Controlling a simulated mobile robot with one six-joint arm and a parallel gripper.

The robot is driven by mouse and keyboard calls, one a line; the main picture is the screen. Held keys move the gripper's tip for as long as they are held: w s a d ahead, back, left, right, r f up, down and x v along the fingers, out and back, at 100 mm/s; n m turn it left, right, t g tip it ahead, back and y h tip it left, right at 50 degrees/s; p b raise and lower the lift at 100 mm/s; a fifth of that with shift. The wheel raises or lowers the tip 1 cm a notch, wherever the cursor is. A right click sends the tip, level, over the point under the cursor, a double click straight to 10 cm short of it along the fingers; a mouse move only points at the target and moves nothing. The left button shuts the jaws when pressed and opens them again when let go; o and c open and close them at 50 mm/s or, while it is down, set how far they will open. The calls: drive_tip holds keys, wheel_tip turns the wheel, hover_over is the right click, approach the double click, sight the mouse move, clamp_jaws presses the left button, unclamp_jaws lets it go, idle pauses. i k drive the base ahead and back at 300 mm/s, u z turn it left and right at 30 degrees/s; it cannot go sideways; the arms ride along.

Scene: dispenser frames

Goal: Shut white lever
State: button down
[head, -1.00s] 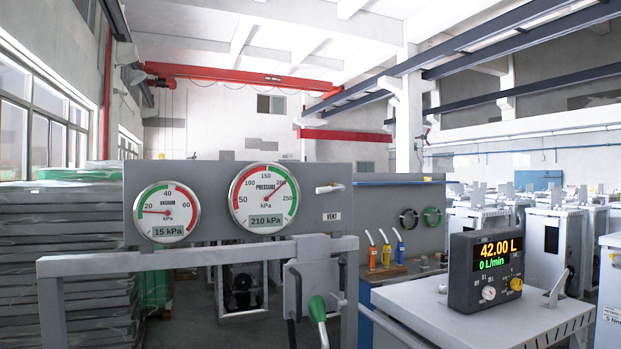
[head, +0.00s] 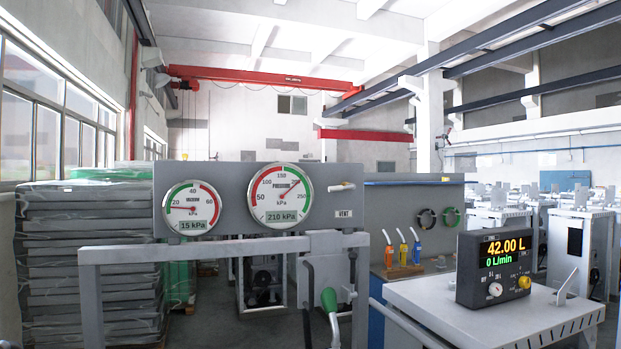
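A short white lever (head: 341,187) sticks out roughly level from the grey gauge panel (head: 232,233), just above the "VENT" label. A pale, tilted lever (head: 566,285) stands on the cabinet top at the right, beside the dark meter; I cannot tell which of the two the task means. My gripper is not in view.
The panel's gauges (head: 281,194) read 15 kPa and 210 kPa. The meter (head: 494,269) reads 42.00 L and 0 L/min. Stacked grey slabs (head: 85,265) fill the left. Colored dispensers (head: 402,252) stand on a bench behind.

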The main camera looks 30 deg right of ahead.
sight(339, 188)
drive_tip(key=u, duration=0.45)
drive_tip(key=k, duration=1.5)
drive_tip(key=u, duration=0.25)
drive_tip(key=i, duration=1)
drive_tip(key=u, duration=0.1)
